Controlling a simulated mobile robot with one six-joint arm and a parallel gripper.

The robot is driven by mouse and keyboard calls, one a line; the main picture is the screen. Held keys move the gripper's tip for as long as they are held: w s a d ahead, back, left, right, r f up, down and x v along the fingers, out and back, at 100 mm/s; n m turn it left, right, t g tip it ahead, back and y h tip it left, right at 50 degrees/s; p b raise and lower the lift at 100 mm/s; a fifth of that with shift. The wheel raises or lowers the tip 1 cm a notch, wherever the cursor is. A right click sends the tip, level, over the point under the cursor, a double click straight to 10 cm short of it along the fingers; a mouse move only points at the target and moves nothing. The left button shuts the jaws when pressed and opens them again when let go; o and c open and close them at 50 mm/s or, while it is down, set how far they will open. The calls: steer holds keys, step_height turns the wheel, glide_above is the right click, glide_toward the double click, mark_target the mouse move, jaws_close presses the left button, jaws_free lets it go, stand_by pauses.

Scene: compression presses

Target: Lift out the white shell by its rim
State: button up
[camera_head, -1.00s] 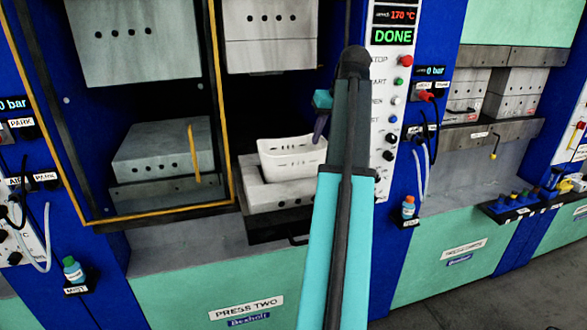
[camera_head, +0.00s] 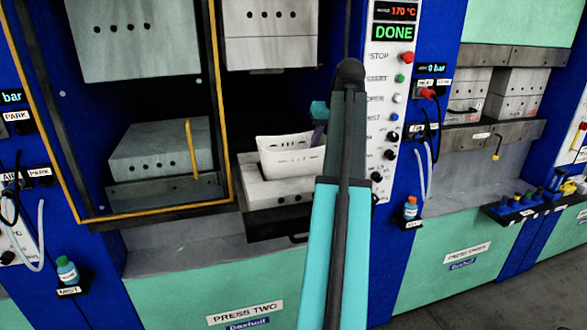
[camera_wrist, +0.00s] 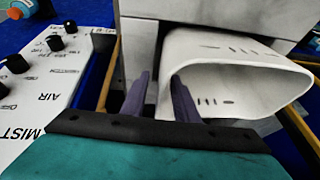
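The white shell (camera_head: 290,160) is a tub with slots in its wall. It sits on the grey lower mould block in the open press in the head view. In the wrist view the shell (camera_wrist: 230,85) shows its open mouth and thin rim. My gripper (camera_wrist: 160,76) has two purple fingers, apart, with the shell's near rim between them. One finger is outside the wall and the other is inside the mouth. I see no clear contact. In the head view my gripper (camera_head: 319,134) is at the shell's right end, partly hidden by my arm.
The lower mould block (camera_head: 262,190) is under the shell, and the upper mould block (camera_head: 270,40) hangs above. A yellow-edged guard frame (camera_head: 215,100) stands left. The control panel (camera_head: 390,110) is close on the right, reading DONE and 170 °C.

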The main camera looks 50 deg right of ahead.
stand_by(0.6)
jaws_close()
